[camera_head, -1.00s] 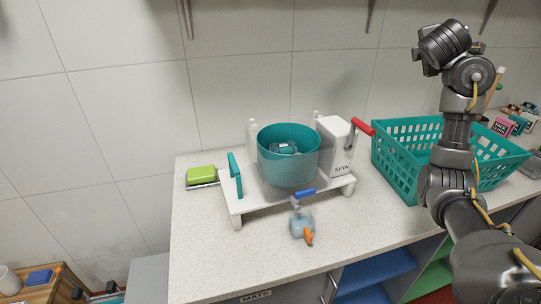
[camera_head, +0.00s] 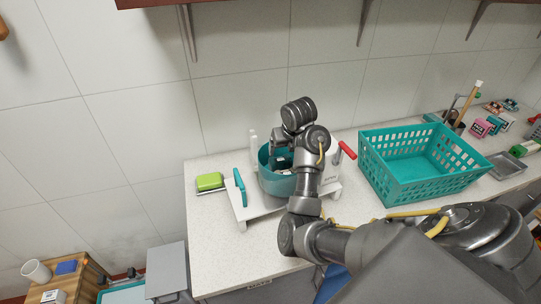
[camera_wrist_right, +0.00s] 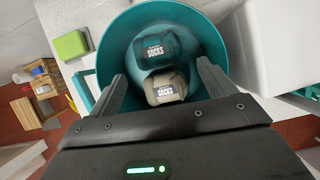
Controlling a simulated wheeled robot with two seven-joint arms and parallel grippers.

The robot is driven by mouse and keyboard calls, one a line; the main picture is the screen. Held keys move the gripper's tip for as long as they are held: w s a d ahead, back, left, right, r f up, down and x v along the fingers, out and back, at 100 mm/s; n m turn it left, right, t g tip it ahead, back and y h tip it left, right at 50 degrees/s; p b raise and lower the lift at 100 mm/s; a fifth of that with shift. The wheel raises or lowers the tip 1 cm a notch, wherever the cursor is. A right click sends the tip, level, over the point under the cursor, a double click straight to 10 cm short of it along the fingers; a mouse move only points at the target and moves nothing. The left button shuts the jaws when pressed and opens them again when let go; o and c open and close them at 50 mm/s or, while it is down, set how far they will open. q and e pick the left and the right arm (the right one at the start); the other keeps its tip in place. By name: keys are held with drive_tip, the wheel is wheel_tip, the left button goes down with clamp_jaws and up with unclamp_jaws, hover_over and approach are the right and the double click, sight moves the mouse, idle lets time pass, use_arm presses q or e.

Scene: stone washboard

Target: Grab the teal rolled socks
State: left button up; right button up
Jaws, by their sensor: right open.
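The teal rolled socks (camera_wrist_right: 156,46), dark teal with a "SOCKS" label, lie inside the teal tub (camera_head: 267,182). The tub also shows in the right wrist view (camera_wrist_right: 112,52). A beige rolled pair of socks (camera_wrist_right: 166,88) lies beside them, nearer my gripper. My right gripper (camera_wrist_right: 158,84) is open and empty, pointing down into the tub. Its fingers stand either side of the beige pair, and the teal pair is a little beyond the fingertips. In the head view my right arm hides part of the tub. My left gripper is not in view.
The tub stands on a white stand with a teal handle (camera_head: 240,187) and a red-handled crank (camera_head: 347,150). A green sponge (camera_head: 209,181) lies to the left. A teal basket (camera_head: 420,190), looking empty, stands to the right. The front left counter is clear.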

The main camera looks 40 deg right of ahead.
sight(282, 161)
drive_tip(key=x, duration=0.3)
drive_tip(key=b+x, duration=0.1)
drive_tip(key=x, duration=0.1)
drive_tip(key=shift+a+f, duration=0.2)
drive_tip(key=shift+a, duration=0.15)
drive_tip(key=shift+p+x, duration=0.45)
drive_tip(key=shift+x, duration=2.55)
drive_tip(key=shift+c, duration=1)
drive_tip(key=shift+s, duration=0.1)
drive_tip(key=c, duration=0.6)
drive_tip(key=shift+r, duration=0.1)
